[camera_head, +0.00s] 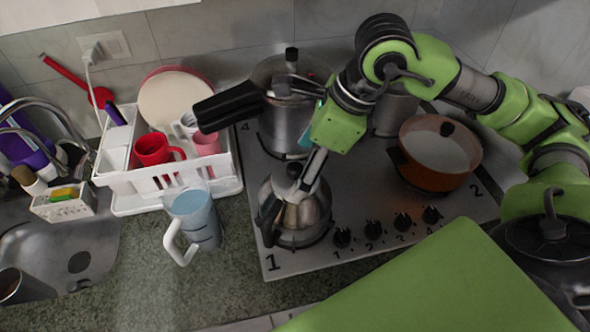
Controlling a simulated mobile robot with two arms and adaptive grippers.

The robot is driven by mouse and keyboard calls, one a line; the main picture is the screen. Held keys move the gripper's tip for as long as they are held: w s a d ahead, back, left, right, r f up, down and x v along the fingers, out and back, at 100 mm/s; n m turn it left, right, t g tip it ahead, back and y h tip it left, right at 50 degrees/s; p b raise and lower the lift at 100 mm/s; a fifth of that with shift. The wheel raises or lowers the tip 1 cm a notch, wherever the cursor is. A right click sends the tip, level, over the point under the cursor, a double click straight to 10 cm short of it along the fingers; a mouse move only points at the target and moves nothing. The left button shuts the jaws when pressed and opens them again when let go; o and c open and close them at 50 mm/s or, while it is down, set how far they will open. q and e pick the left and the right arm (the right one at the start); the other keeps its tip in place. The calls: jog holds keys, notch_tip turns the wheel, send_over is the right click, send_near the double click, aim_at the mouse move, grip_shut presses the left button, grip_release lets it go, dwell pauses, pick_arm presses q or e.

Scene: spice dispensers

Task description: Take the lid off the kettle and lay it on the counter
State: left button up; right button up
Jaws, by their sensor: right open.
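The kettle (310,214) is a small silver vessel on the front-left burner of the stove, near the mark 1. Its lid with a dark knob (294,170) appears to be on top. My right gripper (265,148) hangs above the kettle, its arm coming in from the right. The counter (150,268) has bare speckled stone left of the stove. My left gripper is not in view.
A blue-grey jug (195,220) stands on the counter left of the kettle. A white dish rack (148,200) with red cups is behind it. A tall silver pot (283,128) and a brown pan (437,170) sit on the stove. The sink (45,245) is at left.

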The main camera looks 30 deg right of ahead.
jog(key=shift+x, duration=1.1)
jog(key=shift+w+f, duration=0.2)
jog(key=shift+w, duration=0.05)
jog(key=c, duration=1.2)
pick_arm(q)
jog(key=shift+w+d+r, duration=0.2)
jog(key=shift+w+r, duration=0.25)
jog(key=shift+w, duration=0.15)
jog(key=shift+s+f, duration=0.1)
pick_arm(e)
jog(key=shift+r, duration=0.1)
jog(key=shift+r+b, duration=0.35)
jog(key=shift+r, duration=0.15)
pick_arm(q)
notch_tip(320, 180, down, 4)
jog(key=b, duration=0.3)
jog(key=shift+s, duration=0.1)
pick_arm(e)
jog(key=s+a+r, duration=0.2)
jog(key=s+r, duration=0.2)
jog(key=s+a+r, duration=0.2)
jog(key=s+r, duration=0.2)
jog(key=s+a+r, duration=0.3)
jog(key=s+r, duration=0.1)
jog(key=shift+s+a, duration=0.1)
